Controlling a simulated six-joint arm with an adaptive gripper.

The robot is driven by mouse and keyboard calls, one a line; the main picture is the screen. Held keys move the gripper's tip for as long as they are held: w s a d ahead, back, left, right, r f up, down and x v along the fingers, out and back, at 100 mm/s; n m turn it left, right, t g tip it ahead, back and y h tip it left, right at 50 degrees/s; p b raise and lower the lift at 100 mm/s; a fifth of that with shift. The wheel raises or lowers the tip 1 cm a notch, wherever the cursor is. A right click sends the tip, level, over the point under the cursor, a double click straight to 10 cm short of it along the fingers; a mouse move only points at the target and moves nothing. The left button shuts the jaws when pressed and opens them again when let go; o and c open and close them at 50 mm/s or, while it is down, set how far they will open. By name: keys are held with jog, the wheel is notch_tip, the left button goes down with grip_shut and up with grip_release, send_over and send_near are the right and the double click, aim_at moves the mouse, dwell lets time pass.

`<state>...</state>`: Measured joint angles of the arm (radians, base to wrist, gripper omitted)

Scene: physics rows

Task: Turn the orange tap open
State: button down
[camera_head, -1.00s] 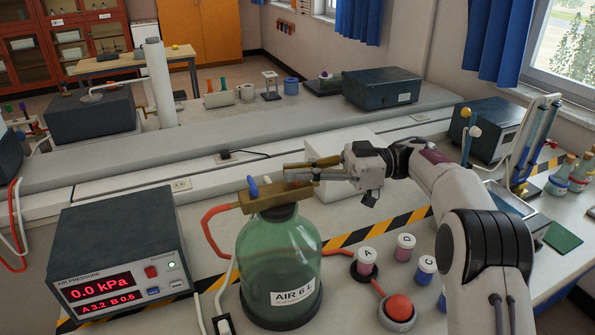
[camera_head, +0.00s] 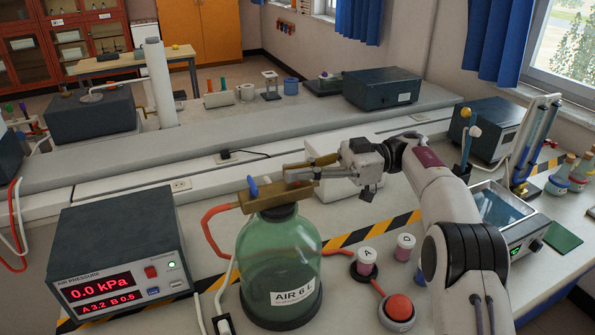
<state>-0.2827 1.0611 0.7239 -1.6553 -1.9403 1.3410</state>
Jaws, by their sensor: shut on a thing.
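The green glass bottle (camera_head: 270,250), labelled AIR 6 L, stands upright on the bench with a brass block (camera_head: 262,198) across its top. A blue tap handle (camera_head: 252,187) stands up at the block's left part. My gripper (camera_head: 287,176) is at the right of the blue handle, low over the block, with its fingers pointing left. It is shut on the orange tap, which the fingers hide. The pressure box (camera_head: 120,240) left of the bottle reads 0.0 kPa.
A red hose (camera_head: 210,222) runs from the block's left side. Jars A (camera_head: 366,262) and D (camera_head: 404,248) and a red button (camera_head: 399,307) are right of the bottle. Striped tape (camera_head: 385,228) crosses the bench behind them.

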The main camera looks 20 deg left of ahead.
jog(key=c, duration=2.2)
grip_release()
jog(key=shift+r, duration=0.1)
jog(key=shift+w+r, duration=0.1)
jog(key=shift+r, duration=4.6)
jog(key=shift+r, duration=0.25)
